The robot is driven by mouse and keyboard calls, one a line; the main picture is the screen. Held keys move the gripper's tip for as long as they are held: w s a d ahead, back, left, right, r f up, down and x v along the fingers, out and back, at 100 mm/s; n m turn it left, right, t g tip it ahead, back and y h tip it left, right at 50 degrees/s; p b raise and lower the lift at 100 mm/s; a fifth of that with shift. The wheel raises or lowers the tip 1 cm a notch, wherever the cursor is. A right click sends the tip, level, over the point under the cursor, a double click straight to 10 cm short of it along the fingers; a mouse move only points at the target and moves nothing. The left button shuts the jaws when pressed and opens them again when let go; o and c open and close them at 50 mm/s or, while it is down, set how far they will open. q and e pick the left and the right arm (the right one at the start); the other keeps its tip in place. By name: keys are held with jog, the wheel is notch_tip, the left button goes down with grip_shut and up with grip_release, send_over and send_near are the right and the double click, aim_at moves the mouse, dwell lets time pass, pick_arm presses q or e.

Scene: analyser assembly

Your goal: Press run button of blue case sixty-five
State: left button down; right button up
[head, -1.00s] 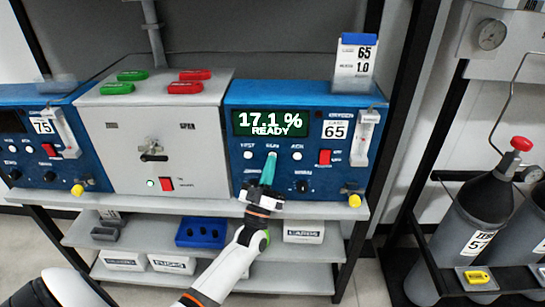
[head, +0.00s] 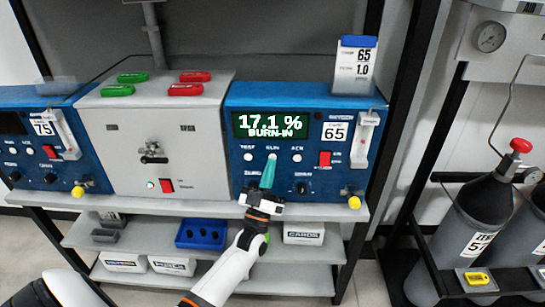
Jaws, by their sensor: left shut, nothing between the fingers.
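The blue case sixty-five (head: 300,190) stands on the right of the bench shelf, with a "65" label (head: 335,131). Its green display (head: 270,123) reads "17.1 % BURN-IN". Below the display is a row of white buttons; the middle one, the run button (head: 272,157), shows just above my gripper tip. My left gripper (head: 268,175) has teal fingers that are shut and empty, pointing up at the panel just below that button. I cannot tell whether the tip touches the button. My right gripper is not in view.
A grey box (head: 190,130) with red and green pieces on top stands left of the case. Another blue case, seventy-five (head: 60,165), is at the far left. Gas cylinders (head: 480,215) stand at right. Bins sit on the lower shelves.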

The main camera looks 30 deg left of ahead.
pick_arm(q)
jog(key=shift+s+d, duration=0.15)
jog(key=shift+s, duration=0.1)
jog(key=s+d, duration=0.1)
jog(key=s+p, duration=0.1)
jog(key=s, duration=0.1)
jog(key=s+d+p, duration=0.1)
jog(key=shift+s+d, duration=0.15)
jog(key=shift+d, duration=0.15)
dwell(0.9)
